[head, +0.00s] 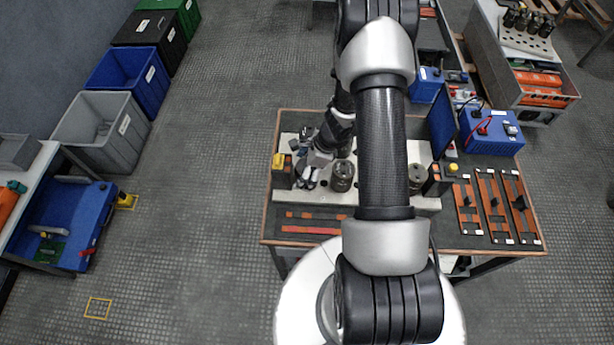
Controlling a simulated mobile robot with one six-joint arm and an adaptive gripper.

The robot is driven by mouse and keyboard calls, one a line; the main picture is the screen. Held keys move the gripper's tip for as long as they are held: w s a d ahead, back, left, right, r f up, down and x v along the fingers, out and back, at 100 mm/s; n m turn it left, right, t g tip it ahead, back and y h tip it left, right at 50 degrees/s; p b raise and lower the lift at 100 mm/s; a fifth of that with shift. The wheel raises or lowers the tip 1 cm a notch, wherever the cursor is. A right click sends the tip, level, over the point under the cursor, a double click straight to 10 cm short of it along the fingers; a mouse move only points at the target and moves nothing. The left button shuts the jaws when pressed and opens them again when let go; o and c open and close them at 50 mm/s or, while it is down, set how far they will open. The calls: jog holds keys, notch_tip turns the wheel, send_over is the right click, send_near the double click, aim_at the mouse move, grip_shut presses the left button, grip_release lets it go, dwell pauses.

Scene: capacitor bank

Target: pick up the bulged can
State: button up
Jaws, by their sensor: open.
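My gripper (309,180) is low over the left part of the pale plate (326,196) on the workbench, tilted, with its fingers open. A dark grey round can (342,174) stands on the plate just right of my gripper. I cannot tell whether they touch. Another similar can (418,178) stands on the plate to the right of my arm. Which can is bulged is too small to tell. My arm crosses the middle of the view and hides the plate between the two cans. Small items close around the fingers are hard to make out.
A yellow-topped dark block (281,170) stands left of my gripper. A black box with a yellow button (440,178) stands right of the far can. Orange-red racks (494,204) and a blue unit with cables (491,132) fill the bench's right side. Red strips lie along the front.

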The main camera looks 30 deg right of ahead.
jog(key=shift+x, duration=0.75)
jog(key=shift+c, duration=0.2)
jog(key=c, duration=1.5)
jog(key=shift+r, duration=0.1)
jog(key=shift+c, duration=0.2)
jog(key=shift+r, duration=0.1)
